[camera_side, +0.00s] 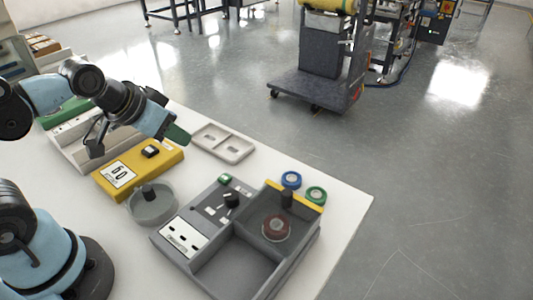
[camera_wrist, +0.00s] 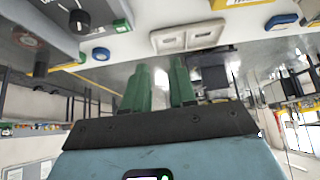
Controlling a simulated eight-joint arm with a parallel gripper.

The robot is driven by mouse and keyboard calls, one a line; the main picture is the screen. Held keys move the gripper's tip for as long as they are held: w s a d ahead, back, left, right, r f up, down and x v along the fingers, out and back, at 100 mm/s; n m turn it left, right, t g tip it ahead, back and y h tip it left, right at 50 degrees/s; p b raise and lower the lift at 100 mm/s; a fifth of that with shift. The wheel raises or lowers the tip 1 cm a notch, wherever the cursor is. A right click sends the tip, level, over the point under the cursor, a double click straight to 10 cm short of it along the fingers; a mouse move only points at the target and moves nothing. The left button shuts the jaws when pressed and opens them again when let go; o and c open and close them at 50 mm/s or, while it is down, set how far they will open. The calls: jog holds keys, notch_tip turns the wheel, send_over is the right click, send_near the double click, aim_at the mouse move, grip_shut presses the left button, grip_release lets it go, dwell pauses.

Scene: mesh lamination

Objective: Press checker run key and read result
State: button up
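A grey console (camera_side: 190,262) stands on the white table, with a green key (camera_side: 225,179), a black knob (camera_side: 231,199) and a pale panel (camera_side: 182,237) with dark marks. A yellow unit (camera_side: 165,160) beside it has a black key (camera_side: 150,151) and a white face (camera_side: 119,175) that seems to read 60, turned sideways. No label shows which one is the checker. My gripper (camera_side: 178,135) hangs above the table behind the yellow unit, touching neither. In the wrist view its green fingers (camera_wrist: 160,88) are apart and empty. The green key (camera_wrist: 122,25) also shows there.
A pale two-slot tray (camera_side: 223,143) lies behind the yellow unit. A round grey dish (camera_side: 152,205) sits in front of it. A red roll (camera_side: 276,229) lies in the console's bay; blue (camera_side: 291,180) and green (camera_side: 316,195) rolls stand behind. The table's right end is clear.

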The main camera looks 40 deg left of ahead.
grip_shut()
dwell(1.4)
